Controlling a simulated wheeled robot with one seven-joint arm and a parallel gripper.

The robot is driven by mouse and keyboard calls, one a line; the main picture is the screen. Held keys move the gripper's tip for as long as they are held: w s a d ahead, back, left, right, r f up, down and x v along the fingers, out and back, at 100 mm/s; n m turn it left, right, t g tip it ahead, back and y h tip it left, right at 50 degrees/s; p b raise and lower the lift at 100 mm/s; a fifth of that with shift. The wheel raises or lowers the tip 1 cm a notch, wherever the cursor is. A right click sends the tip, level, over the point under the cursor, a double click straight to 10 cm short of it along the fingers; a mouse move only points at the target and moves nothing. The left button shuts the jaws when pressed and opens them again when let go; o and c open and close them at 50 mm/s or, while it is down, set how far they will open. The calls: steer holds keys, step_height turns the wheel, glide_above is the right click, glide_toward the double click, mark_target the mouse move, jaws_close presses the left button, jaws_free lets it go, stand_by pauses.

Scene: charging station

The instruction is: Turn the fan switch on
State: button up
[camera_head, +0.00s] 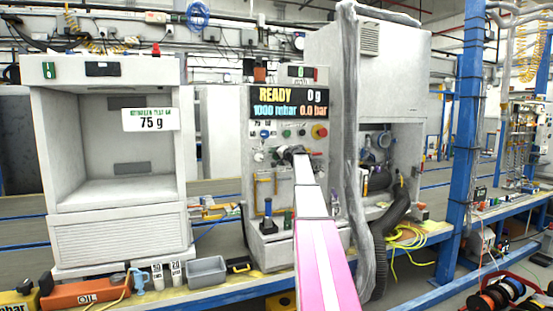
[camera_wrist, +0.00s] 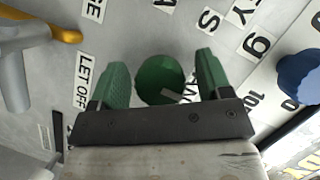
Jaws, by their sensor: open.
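The control panel (camera_head: 270,180) stands in the middle of the head view, with small knobs below a lit display. My gripper (camera_head: 284,152) is at the panel's face and hides part of it. In the wrist view, my gripper (camera_wrist: 162,80) is open. A round green knob (camera_wrist: 160,78) shows between its two green fingers, with a visible gap on each side. I cannot tell how deep the fingers reach around it. Labels beside it read "LET OFF" and other cut-off letters. I see no readable fan label, so I cannot tell which control is the fan switch.
A blue knob (camera_wrist: 299,76) is right of my gripper, and a grey valve with an orange handle (camera_wrist: 40,30) is at upper left. A red emergency button (camera_head: 319,131) is on the panel. A white balance cabinet (camera_head: 115,235) stands left, and a black hose (camera_head: 392,215) hangs right.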

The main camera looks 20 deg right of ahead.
steer(key=c, duration=0.9)
steer(key=m+t+y, duration=0.1)
steer(key=m, duration=0.2)
steer(key=shift+m, duration=0.4)
steer(key=m, duration=0.2)
steer(key=m+t+y, duration=0.1)
steer(key=m, duration=0.1)
steer(key=shift+t, duration=0.3)
steer(key=m+t, duration=0.1)
steer(key=m, duration=0.4)
steer(key=shift+t, duration=0.4)
steer(key=shift+s+m+t+h, duration=0.1)
steer(key=shift+m+t+h, duration=0.4)
steer(key=shift+m, duration=0.9)
steer(key=shift+m+t+h, duration=0.4)
steer(key=shift+m+h, duration=0.1)
steer(key=shift+m, duration=0.9)
